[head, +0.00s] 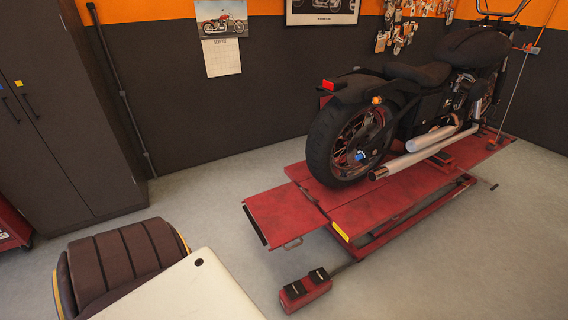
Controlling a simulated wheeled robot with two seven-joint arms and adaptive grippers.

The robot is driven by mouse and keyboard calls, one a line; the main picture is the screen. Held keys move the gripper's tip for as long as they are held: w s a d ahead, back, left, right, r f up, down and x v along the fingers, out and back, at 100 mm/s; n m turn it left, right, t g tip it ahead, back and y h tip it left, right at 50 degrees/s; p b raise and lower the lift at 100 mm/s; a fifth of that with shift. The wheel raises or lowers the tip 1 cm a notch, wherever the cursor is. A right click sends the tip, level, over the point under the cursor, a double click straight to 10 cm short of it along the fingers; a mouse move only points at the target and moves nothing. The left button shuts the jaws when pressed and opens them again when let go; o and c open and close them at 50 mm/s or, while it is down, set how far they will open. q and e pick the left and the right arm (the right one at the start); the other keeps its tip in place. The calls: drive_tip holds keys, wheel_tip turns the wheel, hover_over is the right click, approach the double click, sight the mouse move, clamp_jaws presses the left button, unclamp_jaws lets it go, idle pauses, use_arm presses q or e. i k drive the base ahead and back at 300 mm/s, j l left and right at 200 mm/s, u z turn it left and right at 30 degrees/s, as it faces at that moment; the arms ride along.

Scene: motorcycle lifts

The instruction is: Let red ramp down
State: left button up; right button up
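The red ramp (286,214) is the flat plate at the near left end of the red motorcycle lift (395,205). It sticks out roughly in line with the lift's deck and looks held above the floor, with a dark strip along its outer edge. A small handle (292,244) shows at its near side. A black motorcycle (400,110) stands upright on the deck, its rear wheel towards the ramp. A red foot pedal unit (305,290) with two black pedals lies on the floor in front of the lift. Neither of my grippers is in view.
A brown padded seat (120,258) with yellow edging is at the lower left, beside a cream surface (185,290). A dark cabinet (65,110) stands at the left wall. Grey floor is clear left of the ramp and at the lower right.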

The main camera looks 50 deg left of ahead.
sight(284, 214)
drive_tip(key=u, duration=1.3)
